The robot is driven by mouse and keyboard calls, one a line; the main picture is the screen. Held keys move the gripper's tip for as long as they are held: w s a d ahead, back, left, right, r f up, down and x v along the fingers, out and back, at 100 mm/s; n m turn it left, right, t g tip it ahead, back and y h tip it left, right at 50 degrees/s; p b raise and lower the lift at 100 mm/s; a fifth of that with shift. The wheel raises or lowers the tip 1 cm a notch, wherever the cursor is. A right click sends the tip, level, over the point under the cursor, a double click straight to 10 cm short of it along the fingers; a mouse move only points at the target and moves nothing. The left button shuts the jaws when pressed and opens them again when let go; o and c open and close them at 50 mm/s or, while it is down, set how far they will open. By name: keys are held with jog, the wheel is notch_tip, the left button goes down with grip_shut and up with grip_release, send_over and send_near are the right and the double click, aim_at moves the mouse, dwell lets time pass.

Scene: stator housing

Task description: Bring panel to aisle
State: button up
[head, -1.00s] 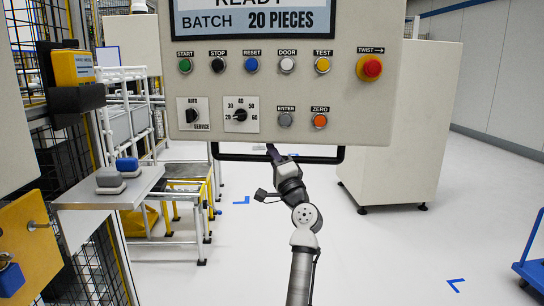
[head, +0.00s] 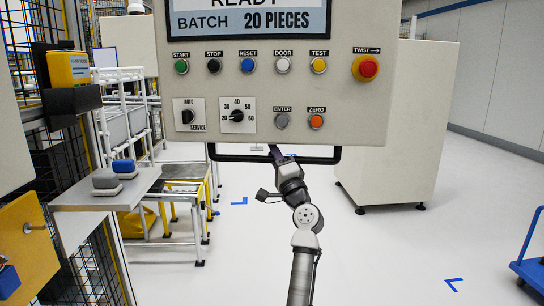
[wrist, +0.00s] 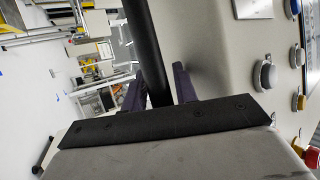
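The panel (head: 340,95) is a large cream control box with a screen, coloured buttons and dials. It fills the upper middle of the head view. A black bar handle (head: 228,158) runs below its lower edge. The panel's face and buttons show at the right of that view.
A small shelf (head: 88,199) with a grey and a blue block stands at the left, near wire fencing and a yellow plate (head: 28,240). A pale cabinet (head: 415,130) stands behind the panel. A blue cart (head: 530,272) is at the right edge. White floor lies open between.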

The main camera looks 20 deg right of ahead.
jog(key=shift+a, duration=0.3)
jog(key=shift+s+f, duration=0.2)
jog(key=shift+f, duration=0.05)
jog(key=b+v, duration=0.1)
jog(key=v, duration=1.2)
jog(key=shift+d+b, duration=0.2)
jog(key=shift+b, duration=0.1)
jog(key=shift+s, duration=0.1)
jog(key=shift+c, duration=0.3)
